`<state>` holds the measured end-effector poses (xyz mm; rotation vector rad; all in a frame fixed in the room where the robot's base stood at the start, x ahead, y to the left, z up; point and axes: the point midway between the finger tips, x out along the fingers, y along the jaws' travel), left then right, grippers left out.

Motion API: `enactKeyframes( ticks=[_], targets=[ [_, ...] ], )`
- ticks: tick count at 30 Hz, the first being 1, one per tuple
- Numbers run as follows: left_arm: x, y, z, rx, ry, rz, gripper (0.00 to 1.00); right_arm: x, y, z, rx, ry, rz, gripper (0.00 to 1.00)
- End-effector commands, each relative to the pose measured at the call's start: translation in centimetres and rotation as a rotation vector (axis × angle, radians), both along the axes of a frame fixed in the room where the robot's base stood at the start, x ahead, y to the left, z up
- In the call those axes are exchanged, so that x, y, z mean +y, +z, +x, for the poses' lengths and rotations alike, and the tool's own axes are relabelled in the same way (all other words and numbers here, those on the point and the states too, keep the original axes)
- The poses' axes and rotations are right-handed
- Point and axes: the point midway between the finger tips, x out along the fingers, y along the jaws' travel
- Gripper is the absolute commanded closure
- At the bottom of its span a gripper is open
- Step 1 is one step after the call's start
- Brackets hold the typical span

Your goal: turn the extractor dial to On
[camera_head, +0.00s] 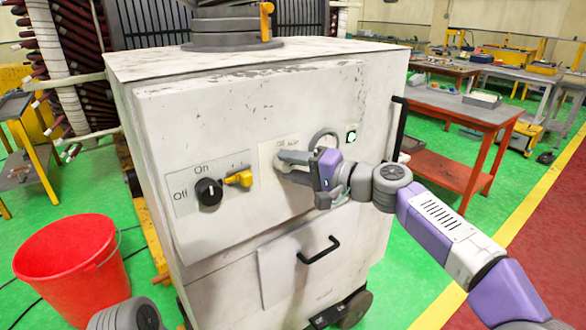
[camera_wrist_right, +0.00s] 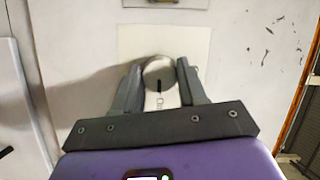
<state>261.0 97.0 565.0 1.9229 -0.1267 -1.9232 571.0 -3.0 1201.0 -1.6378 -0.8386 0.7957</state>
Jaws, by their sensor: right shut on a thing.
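A round grey metal dial (camera_wrist_right: 158,70) with a dark pointer mark sits on a pale label plate (camera_head: 268,160) on the cabinet front. In the right wrist view its mark lies on the side towards my palm. My right gripper (camera_head: 285,160) is shut on this dial, with one finger on each side of it. In the head view the gripper hides the dial, and the plate's print is too small to read. A black dial (camera_head: 208,192) marked Off and On sits further left, with nothing touching it. My left gripper is out of view.
The worn white cabinet (camera_head: 200,110) has a yellow lever (camera_head: 240,178), a green-lit button (camera_head: 351,136) and a black handle (camera_head: 320,250) below. A red bucket (camera_head: 75,265) stands at left. A red workbench (camera_head: 465,110) stands behind at right. Green floor is open at right.

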Motion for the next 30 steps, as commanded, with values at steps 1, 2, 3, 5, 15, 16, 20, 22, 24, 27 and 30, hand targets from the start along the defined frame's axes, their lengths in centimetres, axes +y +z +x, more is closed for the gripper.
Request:
enactKeyframes(
  ticks=[1,2,3,5,15,16,20,22,24,27,30],
  targets=[
    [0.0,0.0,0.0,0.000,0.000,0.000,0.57,0.0,-0.1,0.0,0.005,0.001,0.004,0.89],
    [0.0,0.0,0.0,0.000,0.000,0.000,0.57,0.0,-0.1,0.0,0.006,0.001,0.004,0.89],
    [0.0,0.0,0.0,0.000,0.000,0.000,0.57,0.0,-0.1,0.0,0.006,0.001,0.006,0.89],
    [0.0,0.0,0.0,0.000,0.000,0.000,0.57,0.0,-0.1,0.0,0.006,0.001,0.006,0.89],
    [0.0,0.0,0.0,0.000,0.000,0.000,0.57,0.0,0.0,0.0,0.005,0.001,0.005,0.40],
    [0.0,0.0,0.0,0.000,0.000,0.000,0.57,0.0,0.0,0.0,0.005,0.001,0.005,0.36],
    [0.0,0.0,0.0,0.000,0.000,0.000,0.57,0.0,0.0,0.0,0.004,0.000,0.005,0.33],
    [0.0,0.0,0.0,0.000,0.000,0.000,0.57,0.0,0.0,0.0,0.004,0.000,0.005,0.33],
    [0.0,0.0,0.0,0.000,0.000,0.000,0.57,0.0,0.0,0.0,0.005,0.000,0.004,0.33],
    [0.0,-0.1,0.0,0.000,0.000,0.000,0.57,-0.5,0.0,-0.2,0.004,-0.002,0.004,0.33],
    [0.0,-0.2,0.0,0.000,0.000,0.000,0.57,-1.7,0.1,-0.9,0.004,-0.004,0.003,0.33]
  ],
)
